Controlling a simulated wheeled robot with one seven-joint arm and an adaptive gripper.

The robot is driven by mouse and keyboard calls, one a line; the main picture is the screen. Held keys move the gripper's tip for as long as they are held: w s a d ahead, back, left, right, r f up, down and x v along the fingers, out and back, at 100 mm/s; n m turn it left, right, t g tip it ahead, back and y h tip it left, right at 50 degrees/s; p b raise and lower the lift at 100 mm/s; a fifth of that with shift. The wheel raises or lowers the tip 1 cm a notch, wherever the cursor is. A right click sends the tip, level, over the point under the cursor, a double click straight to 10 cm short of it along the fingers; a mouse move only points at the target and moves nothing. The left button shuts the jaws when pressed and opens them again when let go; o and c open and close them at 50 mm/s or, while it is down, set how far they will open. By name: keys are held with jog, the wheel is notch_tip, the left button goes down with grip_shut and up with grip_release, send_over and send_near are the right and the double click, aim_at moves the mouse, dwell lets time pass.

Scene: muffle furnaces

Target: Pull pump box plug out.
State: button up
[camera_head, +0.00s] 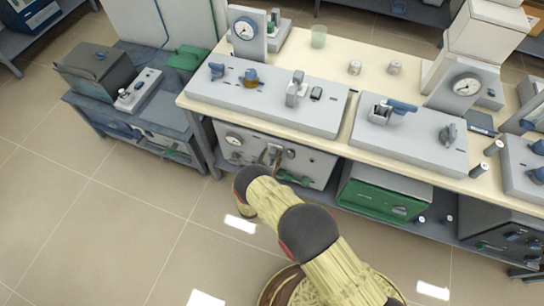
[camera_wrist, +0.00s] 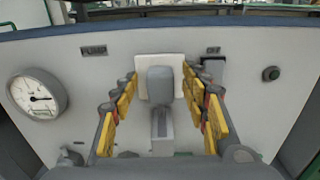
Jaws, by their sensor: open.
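The pump box (camera_head: 318,165) is a light grey box on the shelf under the bench. Its front panel (camera_wrist: 90,75) fills the wrist view. The grey plug (camera_wrist: 160,84) sits in a white socket plate (camera_wrist: 176,61) at the upper middle of the panel. My gripper (camera_wrist: 161,88) is open, with its yellow and grey fingers on the left and right of the plug. Whether the fingers touch it cannot be told. In the head view my gripper (camera_head: 271,156) is small and in front of the box, and hides the plug there.
A round gauge (camera_wrist: 38,97) is on the panel's left, with a dark switch (camera_wrist: 213,74) and a round button (camera_wrist: 271,74) on its right. A green box (camera_head: 380,192) stands beside the pump box. The bench top (camera_head: 335,58) overhangs above. The floor in front is clear.

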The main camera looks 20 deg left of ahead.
jog(key=shift+w, duration=0.25)
jog(key=shift+c, duration=0.5)
grip_shut()
dwell(0.4)
